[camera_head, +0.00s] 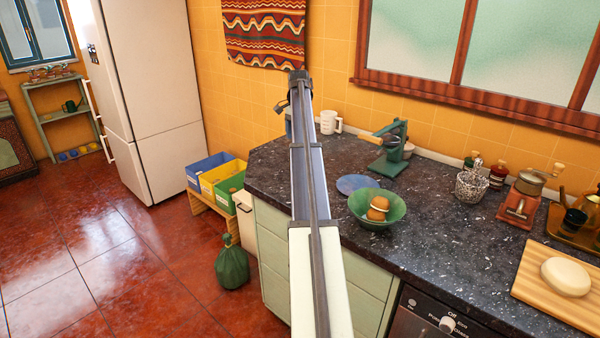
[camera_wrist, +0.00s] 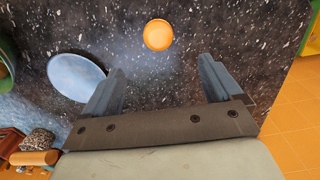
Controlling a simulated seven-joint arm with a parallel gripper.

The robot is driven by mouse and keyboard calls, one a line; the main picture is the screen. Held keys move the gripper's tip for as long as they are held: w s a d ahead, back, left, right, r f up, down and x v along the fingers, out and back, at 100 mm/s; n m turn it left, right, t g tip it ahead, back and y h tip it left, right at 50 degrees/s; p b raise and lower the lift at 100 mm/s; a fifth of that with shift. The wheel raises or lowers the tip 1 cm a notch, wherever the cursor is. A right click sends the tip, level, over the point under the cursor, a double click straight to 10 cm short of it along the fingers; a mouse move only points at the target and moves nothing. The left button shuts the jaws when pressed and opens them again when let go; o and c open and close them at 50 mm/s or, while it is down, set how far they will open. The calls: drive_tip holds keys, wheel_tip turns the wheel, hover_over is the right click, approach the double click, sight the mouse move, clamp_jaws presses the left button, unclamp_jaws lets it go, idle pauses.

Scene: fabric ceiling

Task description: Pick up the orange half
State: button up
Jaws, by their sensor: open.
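The orange half (camera_wrist: 158,34) lies on the dark speckled counter (camera_wrist: 190,28) in the wrist view, its round, pale-rimmed orange face showing. It is near the top middle of that view. My gripper (camera_wrist: 161,66) is open and empty, its two grey fingers spread. The orange half is beyond the fingertips, roughly centred between them and apart from them. In the head view I cannot make out this orange half or my fingers; my arm covers part of the counter.
A blue round mat or plate (camera_wrist: 76,77) lies left of the fingers; it also shows in the head view (camera_head: 358,184). A green bowl (camera_head: 367,220) holds orange-brown round items. A green press (camera_head: 388,160) stands behind. The counter edge is at right in the wrist view.

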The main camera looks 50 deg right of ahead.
drive_tip(key=f, duration=1.3)
drive_tip(key=shift+s+d+f, duration=0.1)
drive_tip(key=shift+s+f, duration=0.1)
drive_tip(key=shift+f, duration=0.2)
drive_tip(key=c, duration=1.1)
